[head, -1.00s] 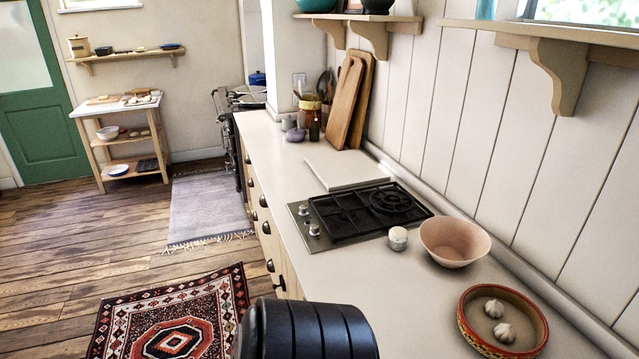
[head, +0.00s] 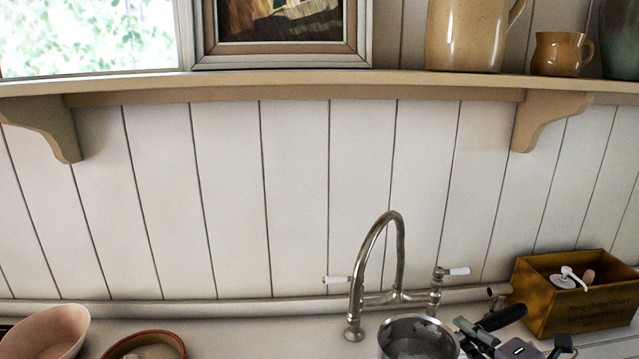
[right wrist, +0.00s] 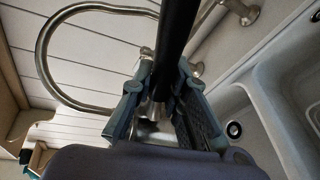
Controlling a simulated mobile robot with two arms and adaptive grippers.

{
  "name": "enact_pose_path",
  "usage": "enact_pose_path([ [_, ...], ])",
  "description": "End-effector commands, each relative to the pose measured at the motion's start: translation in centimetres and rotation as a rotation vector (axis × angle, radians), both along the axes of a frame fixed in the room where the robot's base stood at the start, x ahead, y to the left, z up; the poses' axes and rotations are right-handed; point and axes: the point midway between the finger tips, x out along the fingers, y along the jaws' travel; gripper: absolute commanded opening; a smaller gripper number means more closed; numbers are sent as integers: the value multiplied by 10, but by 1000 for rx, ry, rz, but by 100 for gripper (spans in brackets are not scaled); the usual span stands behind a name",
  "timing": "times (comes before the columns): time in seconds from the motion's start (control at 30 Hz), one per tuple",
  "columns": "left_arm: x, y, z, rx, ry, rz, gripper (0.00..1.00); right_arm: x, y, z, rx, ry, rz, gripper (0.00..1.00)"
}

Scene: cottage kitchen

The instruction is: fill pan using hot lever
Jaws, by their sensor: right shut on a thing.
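A metal pan (head: 418,342) shows at the bottom of the head view, in front of and below the tap spout. Its black handle (head: 501,318) points right. My right gripper (head: 492,338) is shut on this handle; the handle also shows between the fingers in the right wrist view (right wrist: 178,35). The steel tap (head: 398,245) has an arched spout and two white-tipped levers, one at left (head: 337,279) and one at right (head: 457,271). No label shows which is hot. No water is seen. My left gripper is out of view.
The white sink (right wrist: 265,125) with its drain (right wrist: 234,130) lies right of my gripper in the wrist view. A wooden box (head: 580,300) stands right of the tap. A pink bowl (head: 42,335) and a red-rimmed dish (head: 145,346) are at left. A shelf (head: 300,88) runs above.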

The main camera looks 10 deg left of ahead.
Motion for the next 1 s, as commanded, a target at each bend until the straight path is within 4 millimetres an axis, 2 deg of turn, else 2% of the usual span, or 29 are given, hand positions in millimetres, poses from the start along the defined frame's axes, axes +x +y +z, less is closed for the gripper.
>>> enact_pose_path([
  [0.03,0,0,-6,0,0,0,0,-9,16,-11,14,2,9,0],
  [0.13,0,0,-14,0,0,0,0,-25,38,-28,17,2,-1,0],
  [0.23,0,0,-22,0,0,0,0,-42,52,-40,17,1,-38,0],
  [0.33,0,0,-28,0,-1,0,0,-57,58,-49,17,2,-94,0],
  [0.47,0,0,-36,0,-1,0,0,-74,53,-59,16,2,-188,0],
  [0.7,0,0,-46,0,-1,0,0,-99,29,-71,11,0,-356,0],
  [1.0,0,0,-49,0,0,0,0,-112,13,-76,5,-5,-443,0],
])
